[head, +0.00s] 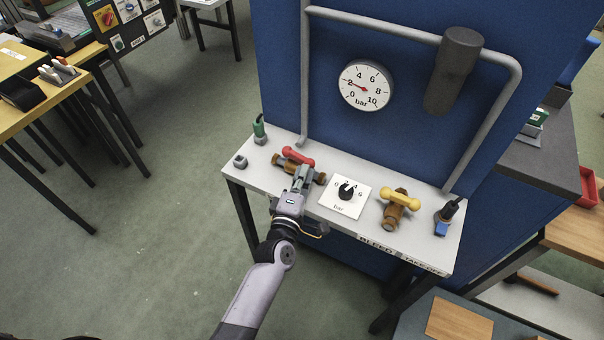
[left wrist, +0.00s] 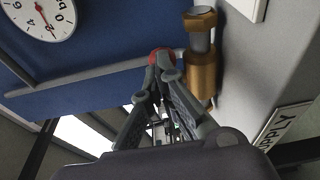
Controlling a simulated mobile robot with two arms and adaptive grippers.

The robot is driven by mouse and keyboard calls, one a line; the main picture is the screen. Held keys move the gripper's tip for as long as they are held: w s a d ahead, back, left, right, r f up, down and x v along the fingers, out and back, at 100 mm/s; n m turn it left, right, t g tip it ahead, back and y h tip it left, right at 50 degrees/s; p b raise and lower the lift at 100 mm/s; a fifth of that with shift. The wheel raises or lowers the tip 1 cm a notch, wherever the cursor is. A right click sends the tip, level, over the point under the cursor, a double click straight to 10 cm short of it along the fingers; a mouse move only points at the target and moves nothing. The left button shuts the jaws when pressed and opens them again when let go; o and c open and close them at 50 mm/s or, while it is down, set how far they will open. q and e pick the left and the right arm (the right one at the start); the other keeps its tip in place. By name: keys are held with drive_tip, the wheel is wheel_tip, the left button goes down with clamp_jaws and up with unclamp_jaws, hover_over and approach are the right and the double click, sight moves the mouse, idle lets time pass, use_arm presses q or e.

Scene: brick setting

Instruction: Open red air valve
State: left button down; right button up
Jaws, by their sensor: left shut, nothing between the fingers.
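The red air valve is a red lever handle (head: 298,156) on a brass body (head: 284,166), on the left part of the white bench in the head view. My left gripper (head: 302,172) is at the valve, its fingertips by the red handle. In the left wrist view the left gripper (left wrist: 165,72) has its fingers drawn together, with nothing seen between them. The red handle end (left wrist: 160,55) shows just beyond the tips, beside the brass body (left wrist: 201,72). I cannot tell whether the tips touch the handle. My right gripper is not in view.
A pressure gauge (head: 367,85) hangs on the blue panel, its red needle near 2. A dial plate (head: 345,196) with a black knob and a yellow-handled valve (head: 399,200) sit to the right. A grey pipe (head: 305,75) runs down behind.

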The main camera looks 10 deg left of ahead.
use_arm(q)
drive_tip(key=shift+w+d, duration=0.1)
drive_tip(key=shift+d, duration=0.05)
idle(0.4)
drive_tip(key=s+a, duration=0.2)
drive_tip(key=s, duration=1)
idle(0.3)
drive_tip(key=s+a+f+m+g+b, duration=0.1)
drive_tip(key=s+f+m+g, duration=0.25)
drive_tip(key=f, duration=0.75)
drive_tip(key=s+a+f+m+g, duration=0.25)
drive_tip(key=s+f+m, duration=0.2)
drive_tip(key=f, duration=0.65)
drive_tip(key=s+a+f+m+g+b, duration=0.1)
drive_tip(key=s+f+m+g, duration=0.3)
drive_tip(key=f, duration=0.7)
drive_tip(key=s+a+f+m+g+y, duration=0.1)
drive_tip(key=s+a+f, duration=0.3)
drive_tip(key=s, duration=0.4)
drive_tip(key=s+a+f+m+g+y+b, duration=0.1)
drive_tip(key=s+a+f+m+g, duration=0.2)
drive_tip(key=s+f, duration=0.3)
drive_tip(key=s+a+f+m+g+y, duration=0.1)
drive_tip(key=s+a+f, duration=0.4)
drive_tip(key=s, duration=0.6)
drive_tip(key=shift+a+f+m+g, duration=0.15)
drive_tip(key=shift+f+m+g, duration=0.4)
drive_tip(key=shift+m+g, duration=0.35)
